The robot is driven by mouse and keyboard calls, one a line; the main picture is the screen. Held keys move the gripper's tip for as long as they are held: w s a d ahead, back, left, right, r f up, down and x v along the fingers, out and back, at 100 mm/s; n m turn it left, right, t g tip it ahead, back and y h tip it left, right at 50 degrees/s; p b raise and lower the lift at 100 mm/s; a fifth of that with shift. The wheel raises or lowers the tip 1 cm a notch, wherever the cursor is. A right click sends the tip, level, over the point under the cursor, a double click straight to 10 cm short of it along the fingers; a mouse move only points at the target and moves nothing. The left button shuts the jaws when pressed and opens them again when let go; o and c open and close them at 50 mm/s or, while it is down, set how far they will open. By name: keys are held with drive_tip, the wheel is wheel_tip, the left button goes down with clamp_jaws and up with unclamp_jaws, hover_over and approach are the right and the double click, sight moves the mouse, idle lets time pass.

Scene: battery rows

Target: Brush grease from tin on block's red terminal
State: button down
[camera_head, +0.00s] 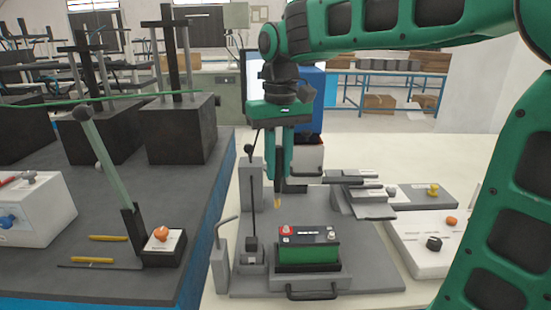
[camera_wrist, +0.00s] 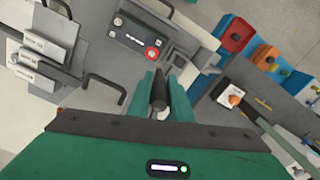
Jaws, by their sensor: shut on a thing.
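The block is a green battery (camera_head: 309,249) with a black top, seated in a dark holder on a grey fixture. Its red terminal (camera_head: 286,230) is at the top left, with a pale terminal at the right. The wrist view shows the red terminal (camera_wrist: 152,53) just beyond my fingertips. My gripper (camera_head: 279,176) points down, shut on a dark brush (camera_wrist: 159,92). The brush's yellowish tip (camera_head: 277,203) hangs above and slightly left of the red terminal, apart from it. I cannot make out the grease tin, or whether the tip carries grease.
A lever post (camera_head: 252,195) stands left of the battery, and a grey clamp-like part (camera_head: 355,190) lies behind right. A white panel with knobs (camera_head: 425,262) is at the right. The dark bench (camera_head: 110,205) at left holds a tall lever and yellow-handled tools.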

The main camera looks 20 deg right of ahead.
sight(280, 192)
wheel_tip(280, 192, down, 6)
drive_tip(key=shift+r, duration=0.15)
drive_tip(key=shift+d+f, duration=0.2)
drive_tip(key=shift+f, duration=0.15)
drive_tip(key=shift+a+r, duration=0.2)
drive_tip(key=shift+r, duration=0.25)
drive_tip(key=shift+w+a+r, duration=0.1)
drive_tip(key=shift+a+r, duration=0.05)
drive_tip(key=shift+r, duration=0.15)
drive_tip(key=shift+d+r, duration=0.2)
drive_tip(key=shift+r, duration=3.15)
drive_tip(key=shift+f, duration=0.15)
